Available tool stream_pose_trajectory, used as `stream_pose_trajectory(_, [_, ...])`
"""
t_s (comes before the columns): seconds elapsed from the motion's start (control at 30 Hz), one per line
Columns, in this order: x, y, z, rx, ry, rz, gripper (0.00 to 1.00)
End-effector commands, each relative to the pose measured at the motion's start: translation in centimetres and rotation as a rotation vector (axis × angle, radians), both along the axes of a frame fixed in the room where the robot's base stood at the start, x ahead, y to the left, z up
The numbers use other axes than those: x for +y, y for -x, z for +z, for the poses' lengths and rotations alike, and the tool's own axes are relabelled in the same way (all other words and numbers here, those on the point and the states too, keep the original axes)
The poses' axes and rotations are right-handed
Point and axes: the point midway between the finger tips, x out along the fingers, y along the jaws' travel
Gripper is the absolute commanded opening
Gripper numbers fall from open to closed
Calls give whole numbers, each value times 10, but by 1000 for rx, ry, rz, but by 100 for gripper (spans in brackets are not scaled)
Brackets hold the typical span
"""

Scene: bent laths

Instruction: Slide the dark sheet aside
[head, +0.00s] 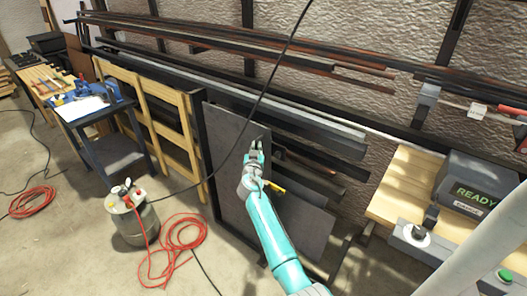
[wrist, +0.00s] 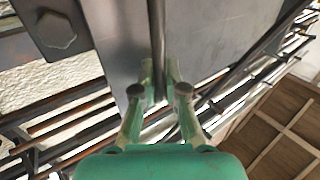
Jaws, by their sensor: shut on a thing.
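The dark sheet (head: 224,132) stands upright, leaning against the rack of long laths in the head view. My teal gripper (head: 257,146) is at its upper right edge. In the wrist view, my gripper (wrist: 160,72) has its two fingers closed around a thin dark upright edge, which I take to be the sheet's edge (wrist: 157,35). My arm hides part of the sheet's lower right side.
A second grey panel (head: 303,218) stands right of my arm. A wooden frame (head: 160,115) is to the left. A workbench (head: 405,190) is at right. A black cable (head: 245,115) crosses before the sheet.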

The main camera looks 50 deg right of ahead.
Motion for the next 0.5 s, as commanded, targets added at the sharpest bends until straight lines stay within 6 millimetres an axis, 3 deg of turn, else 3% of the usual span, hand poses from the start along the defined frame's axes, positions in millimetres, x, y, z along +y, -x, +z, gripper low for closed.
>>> stream_pose_trajectory(0.4, [1, -4, 0, 1, -1, 1, 0])
stream_pose_trajectory(0.43, [1, -4, 0, 1, -1, 1, 13])
stream_pose_trajectory(0.5, [1, -4, 0, 1, -1, 1, 31])
